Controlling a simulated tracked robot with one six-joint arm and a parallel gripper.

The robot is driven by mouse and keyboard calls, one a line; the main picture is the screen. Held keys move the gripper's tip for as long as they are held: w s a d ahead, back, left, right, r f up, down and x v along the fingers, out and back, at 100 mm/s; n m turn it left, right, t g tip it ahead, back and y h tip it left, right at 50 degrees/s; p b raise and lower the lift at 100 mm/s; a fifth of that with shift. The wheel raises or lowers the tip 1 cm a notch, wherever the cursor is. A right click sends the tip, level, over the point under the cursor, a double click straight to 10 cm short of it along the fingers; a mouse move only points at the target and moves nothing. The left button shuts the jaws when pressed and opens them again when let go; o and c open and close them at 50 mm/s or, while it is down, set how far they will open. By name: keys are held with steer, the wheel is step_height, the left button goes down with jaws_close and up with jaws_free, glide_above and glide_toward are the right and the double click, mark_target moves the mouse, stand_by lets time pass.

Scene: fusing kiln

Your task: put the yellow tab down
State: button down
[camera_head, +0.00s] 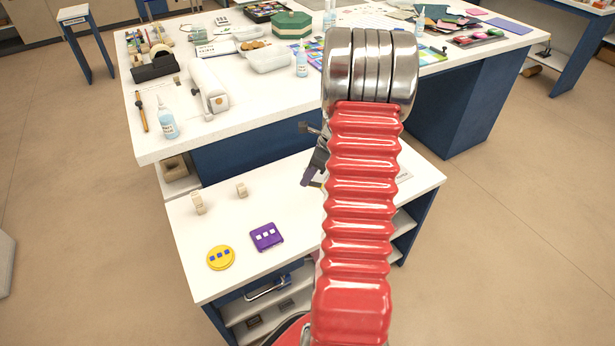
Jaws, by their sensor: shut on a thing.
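My gripper (315,164) shows only in part, left of my red ribbed arm and over the small white table (209,282). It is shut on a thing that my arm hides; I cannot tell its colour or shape. A small purple patch shows at the gripper's lower end, and I cannot tell whether it is a fingertip or a held piece. No yellow tab can be made out in the jaws. A round yellow piece (221,258) with blue squares lies flat at the small table's front left, apart from the gripper.
A purple square piece (267,237) lies beside the round yellow one. Two small cream blocks (198,204) (241,190) stand farther back. Bare tabletop lies between them and my arm.

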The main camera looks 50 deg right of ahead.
steer(key=shift+w+a+n, duration=0.3)
steer(key=shift+w+a, duration=0.05)
steer(key=w+a+r+n+g, duration=0.2)
steer(key=w+a+n, duration=0.2)
steer(key=a+n, duration=0.6)
steer(key=w+a+r+n+g+h, duration=0.1)
steer(key=w+a+r+n+g, duration=0.2)
steer(key=a+n, duration=0.7)
steer(key=w+a+r+n+g+h, duration=0.1)
steer(key=w+a+r+n+g, duration=0.2)
steer(key=a+n, duration=0.6)
steer(key=shift+w+a+n, duration=0.4)
steer(key=shift+w+a, duration=0.4)
steer(key=shift+w, duration=0.25)
steer(key=shift+f, duration=0.1)
